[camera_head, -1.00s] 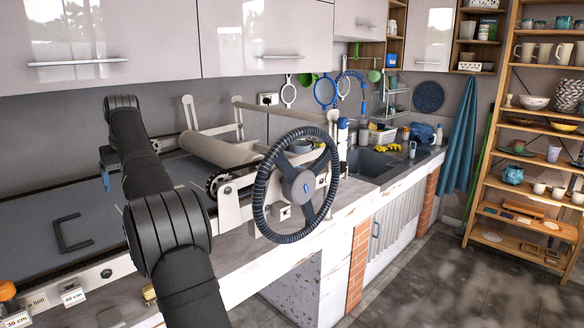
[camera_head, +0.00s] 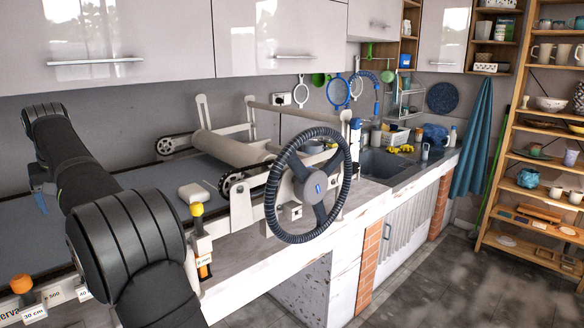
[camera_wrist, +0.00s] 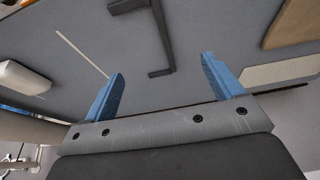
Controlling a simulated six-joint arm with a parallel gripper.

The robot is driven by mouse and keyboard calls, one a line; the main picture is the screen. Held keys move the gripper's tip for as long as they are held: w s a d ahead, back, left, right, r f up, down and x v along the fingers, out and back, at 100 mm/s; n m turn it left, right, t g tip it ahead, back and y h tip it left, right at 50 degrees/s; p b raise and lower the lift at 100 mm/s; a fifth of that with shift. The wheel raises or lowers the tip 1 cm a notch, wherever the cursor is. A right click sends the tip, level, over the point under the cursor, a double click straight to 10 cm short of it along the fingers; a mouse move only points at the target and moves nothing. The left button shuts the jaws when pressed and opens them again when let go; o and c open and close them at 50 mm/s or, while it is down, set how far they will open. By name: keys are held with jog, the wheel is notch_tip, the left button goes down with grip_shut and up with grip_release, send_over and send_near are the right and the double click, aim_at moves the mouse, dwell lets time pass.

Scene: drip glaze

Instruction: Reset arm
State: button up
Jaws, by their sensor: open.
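My gripper (camera_wrist: 162,88) shows in the wrist view with its two blue fingers wide apart and nothing between them. It is above a flat grey surface (camera_wrist: 185,25). A dark bracket-shaped handle (camera_wrist: 160,45) lies beyond the fingertips. In the head view my dark arm reaches up along the left side, and only a small blue part near its far end shows. The grey table bed (camera_head: 150,180) of the roller machine lies beneath and behind the arm.
A roller (camera_head: 228,148) and a black hand wheel (camera_head: 308,185) stand at the middle. A white block (camera_head: 194,193) and a yellow-topped holder (camera_head: 197,210) are right of my arm. An orange knob (camera_head: 21,284) is at lower left. Cabinets (camera_head: 120,40) hang above.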

jog(key=s+a+f, duration=0.1)
jog(key=a, duration=0.1)
jog(key=s+a+f, duration=0.1)
jog(key=a+f, duration=0.1)
jog(key=s+a+f, duration=0.1)
jog(key=a, duration=0.2)
jog(key=shift+f, duration=0.25)
notch_tip(320, 180, down, 2)
jog(key=shift+f, duration=0.85)
